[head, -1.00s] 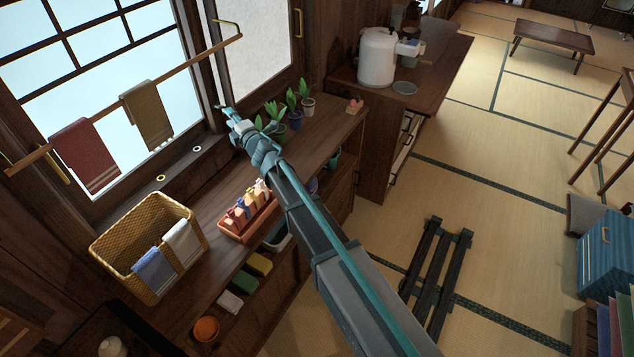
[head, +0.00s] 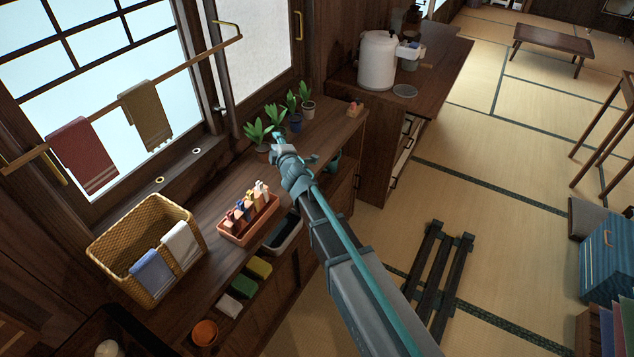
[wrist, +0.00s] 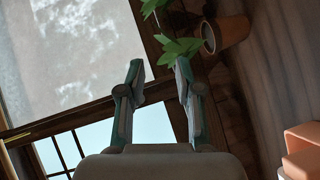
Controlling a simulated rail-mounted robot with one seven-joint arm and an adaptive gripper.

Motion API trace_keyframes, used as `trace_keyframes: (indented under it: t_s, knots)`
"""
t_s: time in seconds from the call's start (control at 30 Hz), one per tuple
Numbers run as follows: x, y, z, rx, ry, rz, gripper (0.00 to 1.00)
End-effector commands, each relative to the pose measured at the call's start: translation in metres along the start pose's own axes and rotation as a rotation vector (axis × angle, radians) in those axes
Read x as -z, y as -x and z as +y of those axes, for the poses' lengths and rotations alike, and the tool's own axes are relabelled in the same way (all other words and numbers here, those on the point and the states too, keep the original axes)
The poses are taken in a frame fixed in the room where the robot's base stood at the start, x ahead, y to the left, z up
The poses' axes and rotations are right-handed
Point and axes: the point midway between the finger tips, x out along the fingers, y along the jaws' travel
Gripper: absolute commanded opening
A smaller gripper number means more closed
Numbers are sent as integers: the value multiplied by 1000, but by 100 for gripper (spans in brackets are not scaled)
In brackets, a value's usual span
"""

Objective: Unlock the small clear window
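The clear window (head: 90,62) with dark bars fills the upper left of the head view. A small light metal piece (head: 218,108), perhaps its latch, sits low on the dark post between it and the frosted window (head: 262,45). My gripper (head: 278,136) is above the shelf by the potted plants, to the right of that post and apart from it. In the wrist view my gripper (wrist: 159,72) is open and empty, its two fingers spread. The clear window (wrist: 92,143) also shows there at lower left. No latch can be made out in the wrist view.
A towel rail (head: 120,100) with two towels crosses the clear window. Potted plants (head: 256,132) stand close to my gripper. A wicker basket (head: 122,225) and a terracotta tray (head: 240,234) of small items sit on the shelf.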

Motion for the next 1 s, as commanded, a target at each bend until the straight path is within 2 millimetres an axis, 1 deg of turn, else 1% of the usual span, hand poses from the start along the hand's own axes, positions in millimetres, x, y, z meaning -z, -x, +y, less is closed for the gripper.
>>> trace_keyframes:
  t_s: [0.1,0.5,0.8,1.0]
  knots:
    - [-20,6,-11,22,-39,-47,34]
    - [-81,27,-47,94,-177,-203,34]
    - [-121,46,-83,153,-268,-311,34]
    - [-140,58,-103,184,-316,-368,34]
